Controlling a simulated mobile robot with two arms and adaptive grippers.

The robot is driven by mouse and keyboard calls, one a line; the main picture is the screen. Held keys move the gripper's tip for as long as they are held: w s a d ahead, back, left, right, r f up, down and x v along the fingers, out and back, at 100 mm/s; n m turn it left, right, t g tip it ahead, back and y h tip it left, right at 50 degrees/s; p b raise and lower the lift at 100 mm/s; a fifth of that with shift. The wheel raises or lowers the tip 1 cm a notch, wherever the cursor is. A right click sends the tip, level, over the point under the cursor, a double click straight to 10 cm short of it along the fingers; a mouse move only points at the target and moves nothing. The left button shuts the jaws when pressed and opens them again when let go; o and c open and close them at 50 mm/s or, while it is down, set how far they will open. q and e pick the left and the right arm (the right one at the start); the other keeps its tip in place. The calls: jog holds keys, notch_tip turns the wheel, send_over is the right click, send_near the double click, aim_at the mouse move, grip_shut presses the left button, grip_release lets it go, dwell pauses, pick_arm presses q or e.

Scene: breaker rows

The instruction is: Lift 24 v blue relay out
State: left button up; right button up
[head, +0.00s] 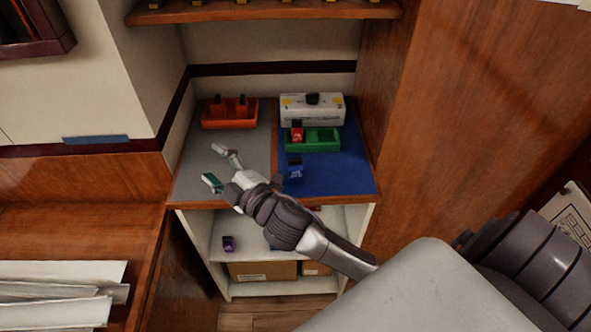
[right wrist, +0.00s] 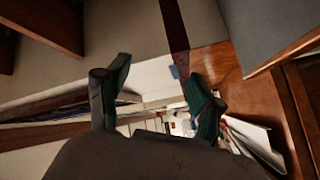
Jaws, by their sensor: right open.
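A blue relay (head: 295,170) with a dark top sits on the blue mat (head: 350,175), in front of the green holder (head: 326,141). Its label is too small to read. A red relay (head: 297,135) sits in the left part of the green holder. My right gripper (head: 218,168) is open and empty, over the grey mat to the left of the blue relay and apart from it. Its two fingers (right wrist: 155,95) stand wide apart in the right wrist view, with no relay between them. My left gripper is not in view.
An orange holder (head: 229,123) with dark upright pieces stands at the back left. A white box (head: 325,103) with a black knob stands behind the green holder. A purple relay (head: 228,244) lies on the lower shelf. A wooden wall (head: 440,130) closes the right side.

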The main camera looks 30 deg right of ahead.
jog(key=a+r+n+g+y, duration=0.1)
jog(key=a+r+n+y, duration=0.8)
jog(key=n, duration=0.3)
jog(key=s+a+n+g+y, duration=0.1)
jog(key=a+n+g+y, duration=0.1)
jog(key=n+g+y, duration=0.4)
jog(key=n+g+h, duration=1.1)
jog(key=n+h, duration=0.6)
jog(key=h, duration=0.2)
send_over(296, 160)
notch_tip(296, 160, down, 7)
jog(key=shift+d+f, duration=0.1)
notch_tip(296, 160, down, 7)
jog(key=shift+w+f+p, duration=0.1)
jog(key=shift+p, duration=0.45)
jog(key=shift+f, duration=0.5)
jog(key=shift+f+p, duration=0.35)
notch_tip(296, 160, down, 4)
jog(key=shift+r+p, duration=0.15)
jog(key=shift+p, duration=0.55)
jog(key=shift+f, duration=0.4)
grip_shut()
